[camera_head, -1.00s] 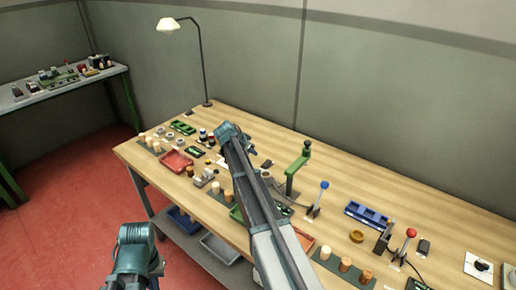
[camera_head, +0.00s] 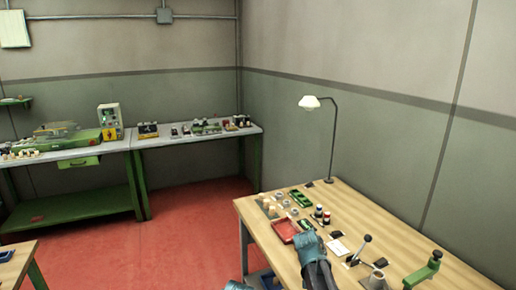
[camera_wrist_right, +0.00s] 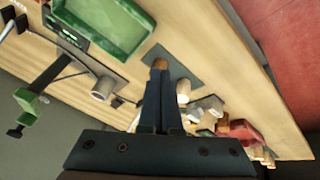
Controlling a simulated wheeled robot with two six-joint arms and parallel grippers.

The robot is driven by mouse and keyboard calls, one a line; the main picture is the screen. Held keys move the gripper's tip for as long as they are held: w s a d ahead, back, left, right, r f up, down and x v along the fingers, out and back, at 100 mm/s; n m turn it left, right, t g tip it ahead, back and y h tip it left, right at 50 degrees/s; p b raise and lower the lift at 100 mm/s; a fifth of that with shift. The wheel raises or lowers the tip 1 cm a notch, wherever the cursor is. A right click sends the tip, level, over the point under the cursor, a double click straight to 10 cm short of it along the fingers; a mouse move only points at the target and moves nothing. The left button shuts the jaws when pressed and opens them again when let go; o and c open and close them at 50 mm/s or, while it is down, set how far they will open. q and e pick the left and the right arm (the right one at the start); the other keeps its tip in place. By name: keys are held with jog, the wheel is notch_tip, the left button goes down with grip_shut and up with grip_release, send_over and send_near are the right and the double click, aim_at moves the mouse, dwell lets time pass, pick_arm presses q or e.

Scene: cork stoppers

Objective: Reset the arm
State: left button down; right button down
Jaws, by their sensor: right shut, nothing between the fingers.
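In the right wrist view my right gripper (camera_wrist_right: 158,88) is shut, with its two dark fingers together and nothing between them. Its tips appear over the workbench, in front of a brown cork stopper (camera_wrist_right: 159,64) on a dark green mat; I cannot tell the gap. In the head view my right arm (camera_head: 314,262) shows at the bottom, over the wooden workbench (camera_head: 458,274); its fingers are hidden there. Only a teal piece of my left arm (camera_head: 238,286) shows at the bottom edge, and its gripper is out of frame. Small pale stoppers (camera_head: 268,207) stand at the bench's far left corner.
A red tray (camera_head: 284,230), a lamp (camera_head: 311,102), a lever (camera_head: 363,245) and a green press (camera_head: 424,270) stand on the bench near the arm. A green tray (camera_wrist_right: 105,30) shows in the wrist view. Red floor (camera_head: 170,245) is open to the left.

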jog(key=s+a+f+n+g+y, duration=0.1)
jog(key=s+a+n, duration=0.4)
jog(key=s+a, duration=0.3)
jog(key=s+a+n+g+y, duration=0.1)
jog(key=s+a+n, duration=0.4)
jog(key=s, duration=0.9)
jog(key=a+y, duration=0.1)
jog(key=a, duration=0.2)
jog(key=shift+a+f, duration=0.2)
jog(key=shift+f, duration=0.15)
